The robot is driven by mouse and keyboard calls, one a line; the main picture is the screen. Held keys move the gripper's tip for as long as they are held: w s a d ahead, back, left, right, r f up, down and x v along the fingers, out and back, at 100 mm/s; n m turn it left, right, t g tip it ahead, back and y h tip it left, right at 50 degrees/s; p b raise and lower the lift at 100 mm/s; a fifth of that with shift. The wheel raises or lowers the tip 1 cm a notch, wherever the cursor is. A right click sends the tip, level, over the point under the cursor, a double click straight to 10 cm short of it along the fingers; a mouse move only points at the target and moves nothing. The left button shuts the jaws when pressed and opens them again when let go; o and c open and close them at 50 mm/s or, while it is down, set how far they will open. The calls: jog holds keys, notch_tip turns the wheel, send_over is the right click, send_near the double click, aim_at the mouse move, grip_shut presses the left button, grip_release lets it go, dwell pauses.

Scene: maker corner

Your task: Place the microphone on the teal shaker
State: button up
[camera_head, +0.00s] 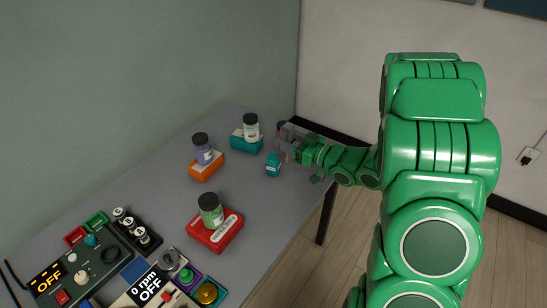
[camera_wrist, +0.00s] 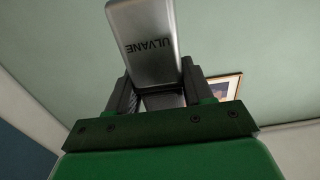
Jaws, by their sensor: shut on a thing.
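My gripper (camera_head: 288,147) is shut on a silver, flat-sided thing lettered "ULVANE" (camera_wrist: 150,38), which I take to be the microphone. In the wrist view it stands up from between the dark fingers (camera_wrist: 160,88), tilted slightly left. In the head view the held thing is small and hard to make out. A small teal piece with a pale label (camera_head: 273,165), probably the teal shaker, stands on the table just below and left of my gripper, apparently apart from it. A larger teal box (camera_head: 240,144) lies further left, bearing a white-labelled, dark-capped jar (camera_head: 251,126).
An orange box (camera_head: 206,172) bears a purple jar (camera_head: 203,150). A red box (camera_head: 214,240) bears a green jar (camera_head: 211,211). Control panels and knobs crowd the near left of the grey table (camera_head: 270,215). Bare tabletop lies between the red box and the teal piece.

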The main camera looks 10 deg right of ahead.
jog(key=shift+s+a+r, duration=0.75)
jog(key=shift+a+r, duration=0.1)
jog(key=shift+r, duration=0.75)
send_over(276, 157)
jog(key=a, duration=0.1)
jog(key=shift+f, duration=5.05)
jog(key=shift+w+f, duration=0.15)
jog(key=shift+f, duration=0.6)
jog(key=shift+w+f, duration=0.1)
jog(key=shift+f, duration=0.6)
jog(key=o, duration=1.4)
jog(key=shift+f, duration=0.15)
jog(key=shift+c, duration=0.2)
jog(key=shift+s+d, duration=0.35)
jog(key=shift+d, duration=0.1)
jog(key=v, duration=1.1)
